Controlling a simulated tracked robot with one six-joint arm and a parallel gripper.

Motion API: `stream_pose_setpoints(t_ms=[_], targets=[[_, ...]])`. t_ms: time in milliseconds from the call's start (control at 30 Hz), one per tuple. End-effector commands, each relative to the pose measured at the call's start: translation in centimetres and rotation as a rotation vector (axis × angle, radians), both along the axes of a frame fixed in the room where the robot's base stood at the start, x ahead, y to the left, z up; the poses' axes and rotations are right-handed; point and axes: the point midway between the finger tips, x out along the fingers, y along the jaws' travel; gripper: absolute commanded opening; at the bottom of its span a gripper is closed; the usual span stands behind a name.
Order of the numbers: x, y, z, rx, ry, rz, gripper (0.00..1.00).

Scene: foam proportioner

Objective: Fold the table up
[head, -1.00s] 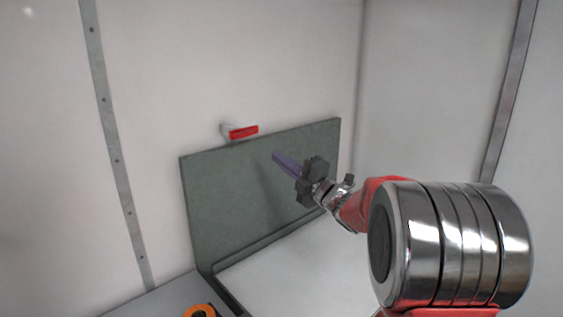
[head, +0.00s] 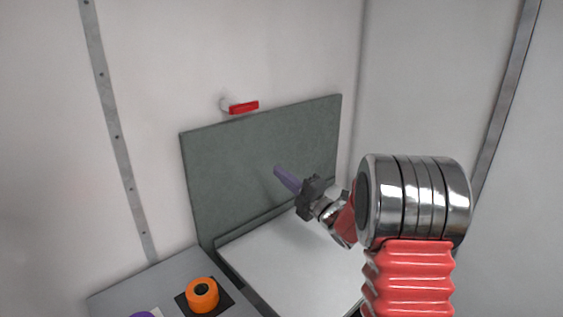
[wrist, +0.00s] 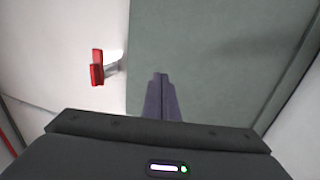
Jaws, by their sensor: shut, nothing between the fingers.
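The table is a grey-green panel (head: 235,165) standing upright against the back wall, hinged along its lower edge. A red latch handle (head: 244,107) sits on the wall just above the panel's top edge. In the wrist view the panel (wrist: 215,50) fills the middle and right, and the red handle (wrist: 97,68) is at the left, beside the panel's edge. My gripper (head: 280,172) is shut and empty, with its purple fingers in front of the panel's face. Its shut fingers also show in the wrist view (wrist: 161,82). I cannot tell whether the fingertips touch the panel.
A white surface (head: 290,255) lies below the panel. An orange round knob (head: 202,295) on a dark square plate and part of a purple one (head: 143,315) are on the grey surface at lower left. Walls close in the back and right.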

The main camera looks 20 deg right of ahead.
Motion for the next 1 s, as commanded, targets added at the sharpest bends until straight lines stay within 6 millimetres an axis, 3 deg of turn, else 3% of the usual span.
stream_pose_setpoints(t_ms=[200, 667, 867, 1000], targets=[[0.0, 0.1, -1.7, 0.000, 0.000, 0.001, 0.00], [-0.3, 1.1, -1.4, -0.036, -0.007, 0.020, 0.00], [-2.3, 6.2, 0.1, -0.254, -0.047, 0.122, 0.00], [-5.4, 11.5, 1.0, -0.516, -0.120, 0.243, 0.00]])
